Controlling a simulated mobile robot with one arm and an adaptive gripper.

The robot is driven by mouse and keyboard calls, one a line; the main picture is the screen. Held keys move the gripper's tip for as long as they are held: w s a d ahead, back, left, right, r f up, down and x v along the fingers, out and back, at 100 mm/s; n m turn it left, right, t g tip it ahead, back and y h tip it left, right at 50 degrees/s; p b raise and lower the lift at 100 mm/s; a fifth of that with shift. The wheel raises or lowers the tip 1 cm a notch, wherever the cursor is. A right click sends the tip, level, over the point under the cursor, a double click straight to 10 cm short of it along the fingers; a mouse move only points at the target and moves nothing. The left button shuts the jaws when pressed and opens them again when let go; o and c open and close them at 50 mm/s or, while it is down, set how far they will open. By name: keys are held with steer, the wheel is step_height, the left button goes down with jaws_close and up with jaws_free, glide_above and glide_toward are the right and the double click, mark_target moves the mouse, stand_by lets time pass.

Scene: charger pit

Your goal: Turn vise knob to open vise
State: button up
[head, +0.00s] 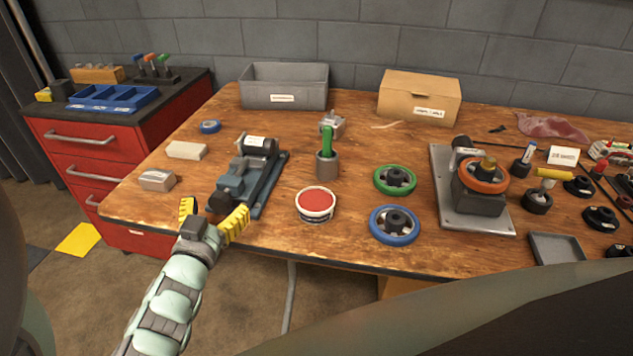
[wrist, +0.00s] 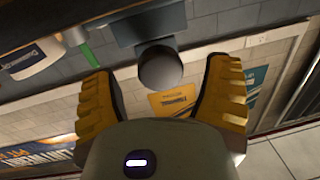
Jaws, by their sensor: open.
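The vise (head: 240,182) is a blue-grey block on a blue base at the left of the wooden table, holding a dark cylinder with a white label. Its dark round knob (head: 219,203) points toward the front edge. In the wrist view the knob (wrist: 160,68) shows as a dark disc between and beyond the fingertips. My gripper (head: 214,214) has yellow ridged fingers spread on either side of the knob in the head view. My gripper (wrist: 162,95) is open in the wrist view, with nothing held. Whether a finger touches the knob cannot be told.
A red-topped tin (head: 316,202) and a grey cup with a green-handled tool (head: 327,160) stand right of the vise. Green and blue wheels (head: 395,222) lie further right. The floor before the table edge is clear.

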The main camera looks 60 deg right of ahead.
steer(key=shift+w+d, duration=0.25)
steer(key=shift+d, duration=0.3)
steer(key=shift+a, duration=0.1)
steer(key=c, duration=1.2)
steer(key=shift+c, duration=0.2)
steer(key=shift+r+n+p, duration=0.1)
steer(key=shift+n+p, duration=0.2)
steer(key=shift+p, duration=0.05)
